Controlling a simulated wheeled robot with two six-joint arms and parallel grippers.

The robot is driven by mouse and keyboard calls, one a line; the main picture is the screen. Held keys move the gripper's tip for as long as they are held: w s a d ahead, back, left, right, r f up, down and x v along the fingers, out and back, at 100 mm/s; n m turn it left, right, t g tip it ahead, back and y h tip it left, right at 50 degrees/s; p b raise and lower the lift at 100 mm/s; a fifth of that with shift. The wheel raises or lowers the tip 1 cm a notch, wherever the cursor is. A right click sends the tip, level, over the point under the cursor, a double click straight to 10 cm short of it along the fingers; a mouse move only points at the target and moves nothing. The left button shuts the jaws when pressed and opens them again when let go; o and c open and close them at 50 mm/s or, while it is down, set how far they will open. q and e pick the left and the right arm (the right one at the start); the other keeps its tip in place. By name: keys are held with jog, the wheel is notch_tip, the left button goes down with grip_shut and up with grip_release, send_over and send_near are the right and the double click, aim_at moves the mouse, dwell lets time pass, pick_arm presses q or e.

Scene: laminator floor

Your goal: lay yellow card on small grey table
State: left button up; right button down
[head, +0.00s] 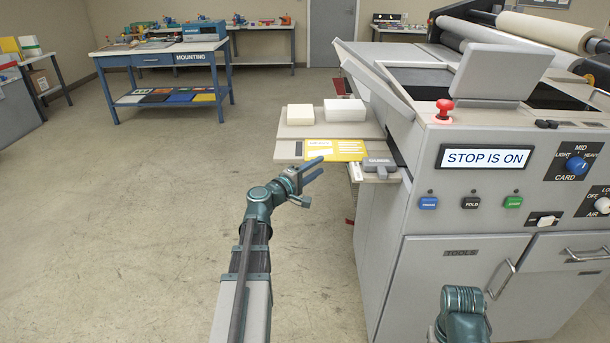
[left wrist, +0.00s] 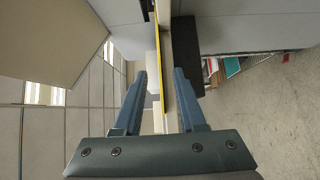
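The yellow card (head: 335,150), with white printing, lies flat on a grey ledge (head: 288,152) at the left side of the big machine. My left gripper (head: 321,165) is at the card's near edge, with its two fingers apart. In the left wrist view the card shows edge-on as a thin yellow strip (left wrist: 161,78) between the open fingers (left wrist: 160,74); neither finger clearly touches it. My right arm shows only in part at the bottom right; its gripper is out of view. I cannot tell whether this ledge is the small grey table.
Two pale blocks (head: 345,110) stand on the ledge behind the card. A grey block (head: 380,163) sits at its right, close to the machine (head: 430,190), whose display reads "STOP IS ON". A blue mounting table (head: 175,58) stands at the back left. The floor at left is clear.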

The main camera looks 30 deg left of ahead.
pick_arm(q)
jog(key=shift+w+d, duration=0.2)
jog(key=shift+w, duration=1.1)
jog(key=shift+c, duration=0.3)
grip_shut()
